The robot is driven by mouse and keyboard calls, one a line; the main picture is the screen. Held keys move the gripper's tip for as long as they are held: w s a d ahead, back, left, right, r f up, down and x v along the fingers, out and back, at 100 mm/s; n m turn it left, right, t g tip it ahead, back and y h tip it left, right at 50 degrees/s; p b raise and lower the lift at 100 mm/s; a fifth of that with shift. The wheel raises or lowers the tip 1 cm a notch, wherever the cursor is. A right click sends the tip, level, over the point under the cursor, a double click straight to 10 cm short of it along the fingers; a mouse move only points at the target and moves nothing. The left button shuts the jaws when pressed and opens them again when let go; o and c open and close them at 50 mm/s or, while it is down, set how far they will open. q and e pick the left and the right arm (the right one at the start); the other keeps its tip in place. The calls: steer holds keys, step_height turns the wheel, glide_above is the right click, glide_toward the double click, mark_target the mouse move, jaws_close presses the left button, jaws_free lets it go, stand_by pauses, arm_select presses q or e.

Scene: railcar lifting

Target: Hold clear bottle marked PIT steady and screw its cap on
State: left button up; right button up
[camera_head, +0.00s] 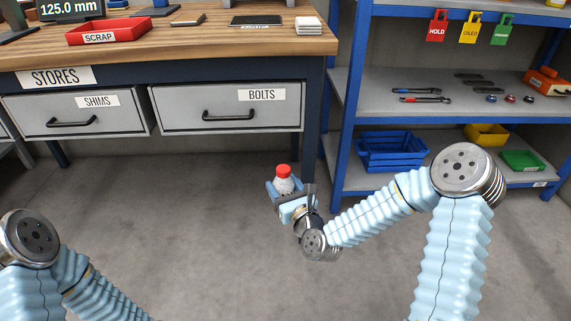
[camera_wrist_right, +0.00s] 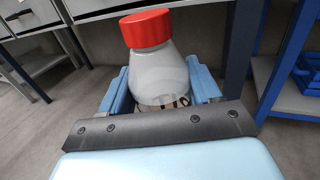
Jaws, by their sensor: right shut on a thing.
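The clear bottle (camera_wrist_right: 160,75) has a red cap (camera_wrist_right: 146,29) on its top. Part of a dark label shows low on the bottle, mostly hidden behind my gripper, so I cannot read it in full. My right gripper (camera_head: 285,190) is shut on the bottle, one blue finger on each side, and holds it in the air in front of the bench. The bottle also shows small in the head view (camera_head: 284,185), close to upright. The cap sits on the neck; I cannot tell how tightly. My left arm shows at the lower left of the head view, but its gripper is out of view.
A wooden bench (camera_head: 190,42) with a red SCRAP tray (camera_head: 108,32) and drawers marked SHIMS (camera_head: 75,110) and BOLTS (camera_head: 228,108) stands behind. A blue shelf rack with a blue crate (camera_head: 392,151) stands at right. The floor before the bench is clear.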

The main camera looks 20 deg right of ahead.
steer(key=s+a+f+n+g+y, duration=0.4)
steer(key=s+a+f+n+y, duration=0.2)
steer(key=a+f+y, duration=0.3)
steer(key=a+f, duration=0.2)
steer(key=a, duration=0.1)
steer(key=shift+s+a+f, duration=0.2)
steer(key=shift+s+a, duration=0.05)
